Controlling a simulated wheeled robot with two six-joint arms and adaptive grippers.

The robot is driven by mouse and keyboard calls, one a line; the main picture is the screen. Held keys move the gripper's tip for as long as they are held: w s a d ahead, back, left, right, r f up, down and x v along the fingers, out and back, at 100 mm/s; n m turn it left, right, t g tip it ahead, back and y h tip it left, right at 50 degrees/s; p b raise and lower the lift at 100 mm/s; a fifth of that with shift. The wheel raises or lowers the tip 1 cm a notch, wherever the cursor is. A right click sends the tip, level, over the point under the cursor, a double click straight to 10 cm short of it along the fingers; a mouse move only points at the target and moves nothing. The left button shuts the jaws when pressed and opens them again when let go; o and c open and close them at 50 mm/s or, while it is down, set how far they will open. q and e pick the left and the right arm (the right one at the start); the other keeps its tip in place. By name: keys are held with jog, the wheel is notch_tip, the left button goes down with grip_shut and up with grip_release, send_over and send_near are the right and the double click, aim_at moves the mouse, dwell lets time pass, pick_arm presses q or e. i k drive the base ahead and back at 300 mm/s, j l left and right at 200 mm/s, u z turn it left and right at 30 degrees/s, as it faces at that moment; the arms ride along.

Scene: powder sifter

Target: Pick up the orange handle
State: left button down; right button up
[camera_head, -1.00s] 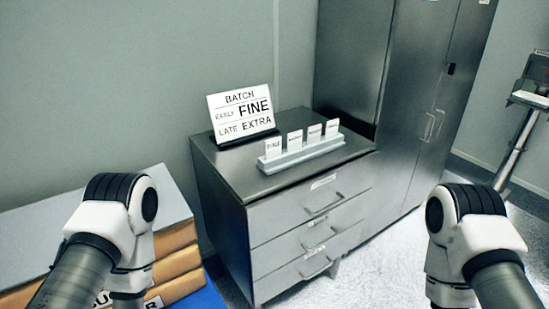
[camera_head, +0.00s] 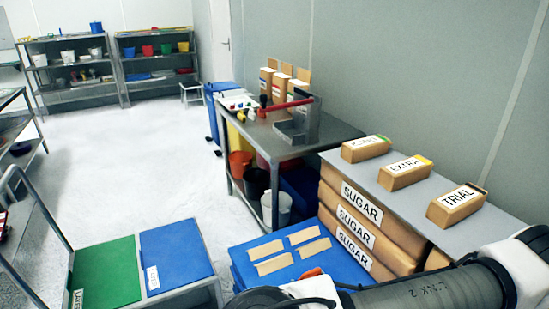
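A small orange piece (camera_head: 312,272) shows just above my arm link at the bottom, over the blue platform. It is mostly hidden, and I cannot tell whether it is a handle. A red bar-like handle (camera_head: 288,106) lies across a grey metal device on the steel table. No other clear orange handle shows. One of my arms crosses the bottom right corner, but neither gripper can be seen.
Sugar packs (camera_head: 362,217) are stacked under a grey board (camera_head: 430,185) bearing several labelled tan packs. A blue platform (camera_head: 242,262) holds tan packets. A steel table (camera_head: 264,146) stands behind. A cart (camera_head: 218,278) with green and blue mats is left. Pale floor is clear beyond.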

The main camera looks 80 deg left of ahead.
aim_at(311, 276)
jog(key=u, duration=1.85)
